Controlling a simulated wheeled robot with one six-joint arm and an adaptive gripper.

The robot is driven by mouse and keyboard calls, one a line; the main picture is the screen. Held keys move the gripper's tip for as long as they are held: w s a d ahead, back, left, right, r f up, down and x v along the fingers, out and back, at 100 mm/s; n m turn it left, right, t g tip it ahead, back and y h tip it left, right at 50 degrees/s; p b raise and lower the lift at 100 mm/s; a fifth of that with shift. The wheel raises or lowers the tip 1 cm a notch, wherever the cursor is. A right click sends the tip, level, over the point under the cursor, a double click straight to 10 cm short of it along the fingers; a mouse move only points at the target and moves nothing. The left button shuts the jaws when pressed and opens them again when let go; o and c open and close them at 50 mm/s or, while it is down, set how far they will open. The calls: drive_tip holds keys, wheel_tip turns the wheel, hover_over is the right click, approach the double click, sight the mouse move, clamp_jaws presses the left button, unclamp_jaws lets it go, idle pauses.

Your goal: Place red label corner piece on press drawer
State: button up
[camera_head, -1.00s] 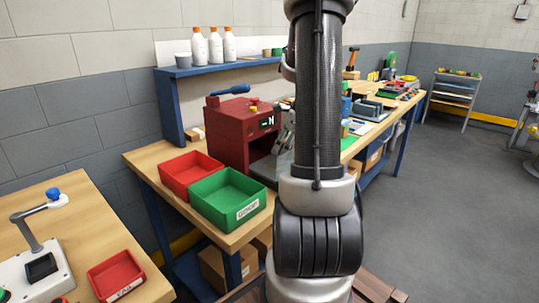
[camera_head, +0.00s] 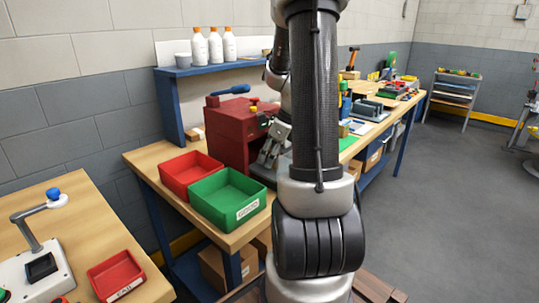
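The red press (camera_head: 228,133) stands on the wooden bench, left of my arm. A small grey part low at its front right may be the press drawer (camera_head: 259,172); my gripper and arm cover much of it. My gripper (camera_head: 266,158) is at the right front of the press, pointing down close above that grey part. Its fingers are small and partly overlapped, so I cannot tell if they are open or shut. I cannot make out a red label corner piece, in the gripper or on the drawer.
A red bin (camera_head: 190,173) and a labelled green bin (camera_head: 228,198) sit in front of the press. A blue shelf (camera_head: 220,66) with white bottles stands behind. A small red tray (camera_head: 117,276) lies on the near-left table.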

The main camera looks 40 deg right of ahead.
drive_tip(key=shift+o, duration=0.2)
drive_tip(key=shift+r, duration=0.1)
drive_tip(key=v, duration=1.1)
drive_tip(key=s+a+r+n, duration=0.1)
drive_tip(key=s+a+n, duration=0.3)
drive_tip(key=n, duration=0.6)
drive_tip(key=s+a+r+n+h, duration=0.1)
drive_tip(key=s+a+r+n, duration=0.1)
drive_tip(key=s+a+n, duration=0.3)
drive_tip(key=s+a+r+n+h, duration=0.1)
drive_tip(key=s+a+n, duration=0.3)
drive_tip(key=a+n, duration=0.5)
drive_tip(key=r+n, duration=0.1)
drive_tip(key=n, duration=0.5)
drive_tip(key=shift+s, duration=0.3)
drive_tip(key=shift+r, duration=0.15)
